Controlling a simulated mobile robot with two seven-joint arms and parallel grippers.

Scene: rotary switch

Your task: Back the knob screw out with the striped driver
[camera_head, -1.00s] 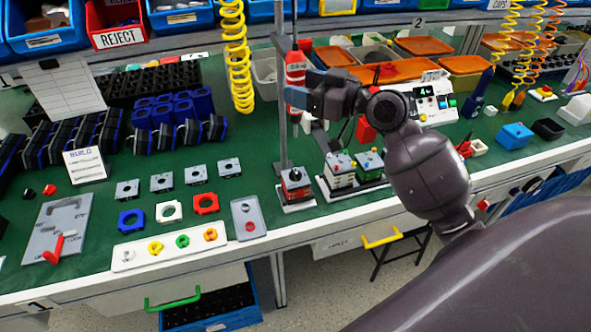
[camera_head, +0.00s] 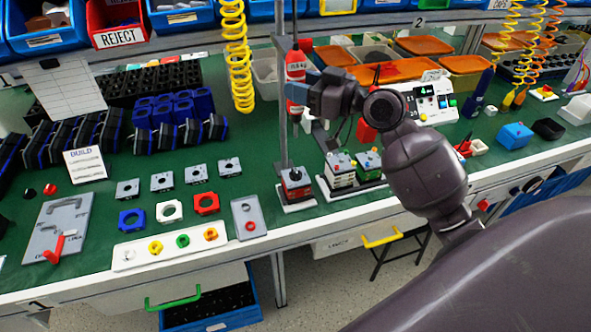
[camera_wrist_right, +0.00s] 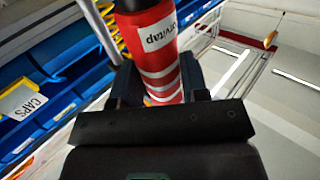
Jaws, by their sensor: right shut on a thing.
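The striped driver (camera_head: 296,66), red with white bands, hangs upright beside a grey post. My right gripper (camera_head: 303,92) is shut on its lower body. In the right wrist view the driver (camera_wrist_right: 158,50) stands between the two fingers (camera_wrist_right: 160,88), and its white label and stripes show. A switch stack (camera_head: 295,177) with a grey top and red lower part stands on a white base below the driver. The driver's tip is well above the stack, apart from it. The knob screw is too small to make out. My left gripper is not in view.
Two more stacks (camera_head: 340,168) stand on a base right of the first. A grey tray (camera_head: 249,215) lies to its left with a red part in it. A control box (camera_head: 432,101) sits behind my right arm. A yellow coiled hose (camera_head: 237,60) hangs left of the post.

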